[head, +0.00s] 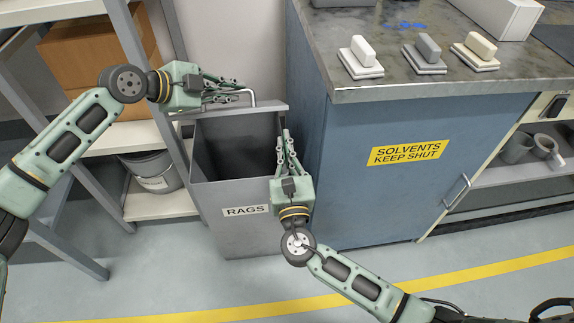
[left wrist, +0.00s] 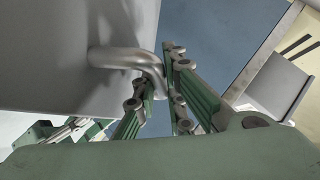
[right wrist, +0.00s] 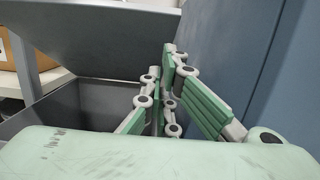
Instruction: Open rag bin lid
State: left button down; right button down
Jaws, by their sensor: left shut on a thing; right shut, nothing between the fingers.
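The grey rag bin (head: 240,228), labelled RAGS, stands on the floor between a shelf and a blue cabinet. Its lid (head: 262,108) is raised at the back, and the dark inside shows from above. The right wrist view shows the lid (right wrist: 90,38) tilted up over the opening. My left gripper (head: 238,92) is shut on the bent metal lid handle (left wrist: 122,58) at the lid's upper edge. My right gripper (head: 286,140) is shut and empty over the bin's right side, close to the cabinet. Its closed fingers also show in the right wrist view (right wrist: 166,75).
The blue solvents cabinet (head: 360,200) stands close on the right, with several blocks on its worktop (head: 400,85). On the left, the shelf (head: 160,205) holds a grey bucket (head: 150,172) and a cardboard box (head: 85,50). Floor in front is clear.

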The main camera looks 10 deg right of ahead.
pick_arm(q)
jog(key=shift+a, duration=0.1)
pick_arm(e)
jog(key=shift+w+r, duration=0.55)
jog(key=shift+r, duration=0.25)
jog(key=shift+w+r, duration=0.5)
jog(key=shift+r, duration=0.3)
pick_arm(q)
jog(key=shift+f, duration=0.15)
pick_arm(e)
jog(key=shift+w+d+r, duration=0.1)
jog(key=shift+w+r, duration=0.15)
jog(key=shift+r, duration=0.2)
jog(key=shift+w+r, duration=0.2)
jog(key=shift+r, duration=0.25)
pick_arm(q)
jog(key=c, duration=1.8)
grip_release()
jog(key=shift+s, duration=0.15)
jog(key=shift+c, duration=0.2)
